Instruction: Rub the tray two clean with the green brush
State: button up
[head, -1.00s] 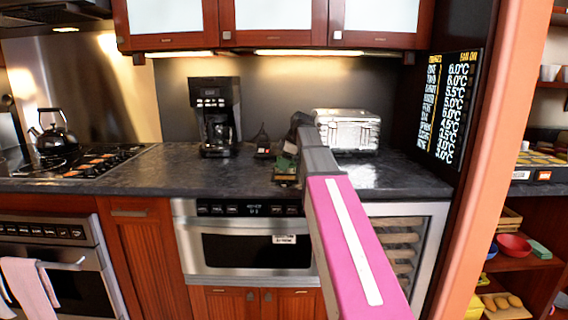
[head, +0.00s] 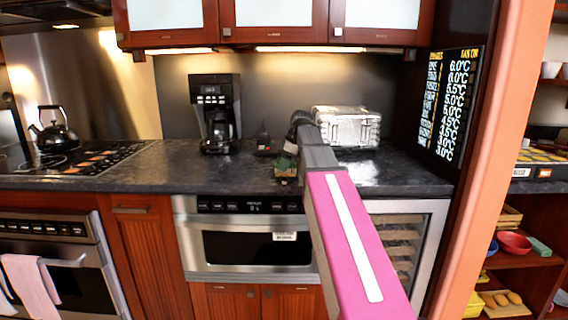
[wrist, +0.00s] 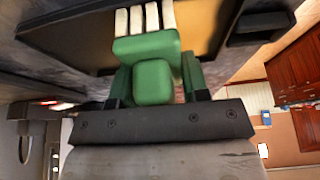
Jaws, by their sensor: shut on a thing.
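My gripper (wrist: 155,90) is shut on the green brush (wrist: 150,48), whose pale bristles (wrist: 143,18) point to the top of the wrist view. The brush also shows small and green in the head view (head: 286,164), at the end of my arm over the counter's front part. Beyond the bristles in the wrist view is a tan surface with a dark border (wrist: 205,28), which may be tray two. I cannot tell whether the bristles touch it. My arm hides part of this area in the head view.
A black coffee maker (head: 215,112) stands to the left, with a kettle (head: 54,129) on the stove farther left. Cabinets (head: 274,22) hang above. The microwave drawer (head: 255,246) is shut below.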

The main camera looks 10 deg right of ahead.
jog(key=shift+s, duration=0.1)
jog(key=shift+s+a+r, duration=0.1)
jog(key=shift+s+a, duration=0.05)
jog(key=shift+s, duration=0.5)
jog(key=shift+s+a, duration=0.15)
jog(key=shift+s, duration=0.45)
jog(key=shift+w, duration=0.15)
jog(key=shift+w+d, duration=0.2)
jog(key=shift+w, duration=0.5)
jog(key=shift+w+d, duration=0.15)
jog(key=shift+w, duration=0.5)
jog(key=shift+w+d+f, duration=0.1)
jog(key=shift+w+d, duration=0.1)
jog(key=shift+w, duration=0.5)
jog(key=shift+w+d+f, duration=0.1)
jog(key=shift+w+d, duration=0.05)
jog(key=shift+w, duration=0.55)
